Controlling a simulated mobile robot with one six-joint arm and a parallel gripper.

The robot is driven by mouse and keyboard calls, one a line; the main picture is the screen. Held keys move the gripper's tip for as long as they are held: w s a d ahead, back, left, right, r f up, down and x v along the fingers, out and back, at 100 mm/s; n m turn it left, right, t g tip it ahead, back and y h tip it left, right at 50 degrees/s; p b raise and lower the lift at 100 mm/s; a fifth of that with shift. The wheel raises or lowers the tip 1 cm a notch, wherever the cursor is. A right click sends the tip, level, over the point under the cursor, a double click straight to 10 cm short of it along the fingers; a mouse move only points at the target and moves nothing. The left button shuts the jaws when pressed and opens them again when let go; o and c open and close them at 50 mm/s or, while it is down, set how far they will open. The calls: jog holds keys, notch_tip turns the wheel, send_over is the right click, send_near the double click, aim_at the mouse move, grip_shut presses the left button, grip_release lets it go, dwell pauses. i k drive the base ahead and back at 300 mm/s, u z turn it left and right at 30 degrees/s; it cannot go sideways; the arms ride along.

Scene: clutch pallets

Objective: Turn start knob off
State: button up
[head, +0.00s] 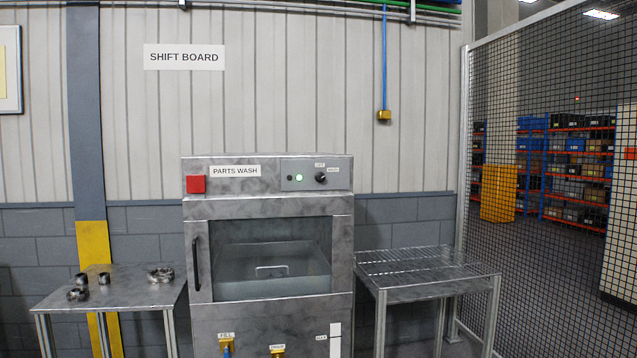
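The parts washer (268,180) is a grey metal cabinet against the wall, labelled PARTS WASH. A black round knob (320,177) sits on its upper right panel (338,184), with small labels above and to its right. The upper label seems to read OFF; the one beside it is too small to read surely. A green light (299,178) glows left of the knob, beside a small dark dot. The knob's pointer direction is too small to tell. The glazed door (200,290) is shut, with a black vertical handle on its left. My gripper is not in view.
A metal table (120,297) with several dark ring parts stands left of the washer. An empty wire-topped table (430,285) stands to its right. A red square (195,184) is on the washer's upper left. A mesh fence (550,200) closes off the right.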

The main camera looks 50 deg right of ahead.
aim_at(320, 177)
jog(key=z, duration=0.05)
jog(key=i, duration=0.95)
jog(key=u, duration=0.05)
